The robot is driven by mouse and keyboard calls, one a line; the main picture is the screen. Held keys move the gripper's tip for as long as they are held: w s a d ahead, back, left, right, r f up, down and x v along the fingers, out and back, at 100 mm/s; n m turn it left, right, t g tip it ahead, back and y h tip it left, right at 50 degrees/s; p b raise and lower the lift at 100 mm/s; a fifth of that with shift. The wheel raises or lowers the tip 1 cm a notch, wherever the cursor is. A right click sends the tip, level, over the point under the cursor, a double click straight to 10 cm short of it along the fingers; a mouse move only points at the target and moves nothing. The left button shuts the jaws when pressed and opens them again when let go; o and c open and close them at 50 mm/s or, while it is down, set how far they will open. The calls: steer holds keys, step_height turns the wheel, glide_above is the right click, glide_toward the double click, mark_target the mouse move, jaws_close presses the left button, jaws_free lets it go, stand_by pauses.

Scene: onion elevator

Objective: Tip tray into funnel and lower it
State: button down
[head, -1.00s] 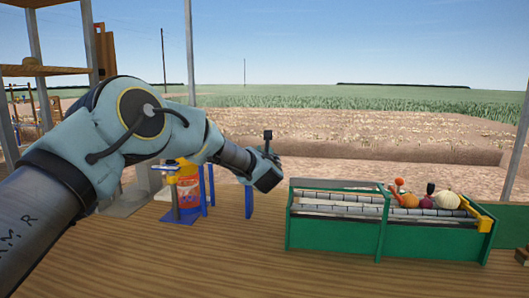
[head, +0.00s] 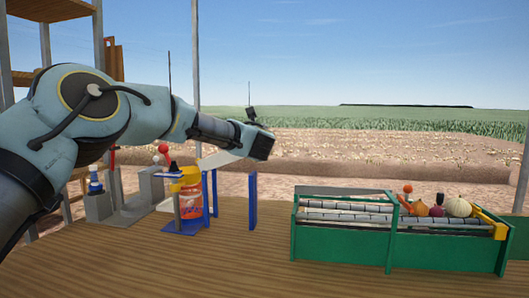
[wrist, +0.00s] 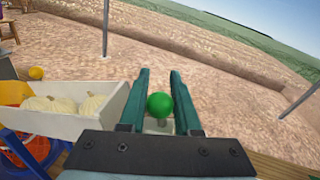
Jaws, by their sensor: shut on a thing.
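My gripper (head: 260,147) is at the end of my outstretched arm, above the table and left of the green conveyor. In the wrist view its two teal fingers (wrist: 159,75) stand on either side of a green ball knob (wrist: 160,105) on a pale stem and are shut on it. The white tray (wrist: 117,118) is left of the fingers and holds pale onions (wrist: 62,104). In the head view the tray (head: 222,157) shows as a pale slab under my gripper. The funnel seems to be the yellow part (head: 190,176) above the orange net bag (head: 192,207); its mouth is not clear.
Blue posts (head: 252,200) stand beside the bag stand. A green roller conveyor (head: 345,243) with several onions (head: 458,208) on it stands at the right. Grey blocks with knobbed levers (head: 150,186) stand at the left. The front of the wooden table (head: 200,265) is clear.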

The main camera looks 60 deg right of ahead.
steer(key=shift+w+a+r+n+g+b, duration=0.15)
steer(key=shift+w+a+r+n+b, duration=0.1)
steer(key=shift+w+r+n, duration=0.4)
steer(key=shift+w+a+r+n+g+b, duration=0.2)
steer(key=shift+w+r, duration=0.25)
steer(key=shift+r, duration=0.35)
steer(key=c, duration=0.9)
jaws_free()
steer(key=shift+s+a+b, duration=0.25)
steer(key=shift+a+b, duration=0.15)
steer(key=shift+a, duration=0.05)
steer(key=b+v, duration=0.3)
steer(key=v, duration=0.6)
steer(key=shift+s+a, duration=0.2)
steer(key=shift+a, duration=0.05)
steer(key=shift+r, duration=0.1)
